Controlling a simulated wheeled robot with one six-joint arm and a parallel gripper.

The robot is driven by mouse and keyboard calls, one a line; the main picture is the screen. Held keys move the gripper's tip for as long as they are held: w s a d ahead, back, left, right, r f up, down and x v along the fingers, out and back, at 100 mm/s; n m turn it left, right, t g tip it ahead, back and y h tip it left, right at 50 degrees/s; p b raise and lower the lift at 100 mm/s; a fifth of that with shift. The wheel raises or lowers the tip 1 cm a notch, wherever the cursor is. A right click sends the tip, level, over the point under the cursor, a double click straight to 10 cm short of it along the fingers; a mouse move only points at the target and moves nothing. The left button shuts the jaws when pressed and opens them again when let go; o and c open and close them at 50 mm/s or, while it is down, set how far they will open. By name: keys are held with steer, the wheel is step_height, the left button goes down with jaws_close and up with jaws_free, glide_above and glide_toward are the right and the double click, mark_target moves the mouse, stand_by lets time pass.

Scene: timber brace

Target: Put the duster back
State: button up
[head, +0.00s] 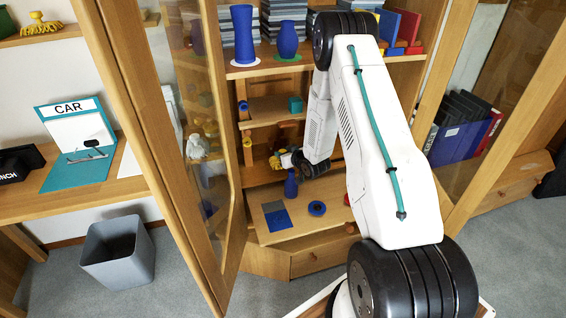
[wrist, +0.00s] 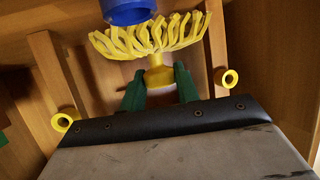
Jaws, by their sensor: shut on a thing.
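My gripper (wrist: 159,74) has green fingers shut on the yellow neck of the duster in the wrist view. The duster (wrist: 150,40) has a wide fringe of yellow strands that spreads beyond the fingertips. In the head view my arm reaches into the open cabinet, and the yellow of the duster (head: 275,160) shows small beside my wrist. My fingers are too small to make out there. A blue vase-like thing (head: 291,186) stands just below my wrist.
The glass door (head: 215,120) stands open on the left. Blue vases (head: 243,35) stand on an upper shelf. A blue ring (head: 317,208) and a blue-grey square (head: 276,215) lie on the cabinet's low board. Yellow-ended pegs (wrist: 230,78) stick out near my gripper. Another yellow fringed thing (head: 40,27) lies upper left.

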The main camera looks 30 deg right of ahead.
steer(key=shift+w+a+f, duration=0.15)
steer(key=shift+f, duration=2.1)
steer(key=shift+f, duration=0.1)
steer(key=o, duration=0.9)
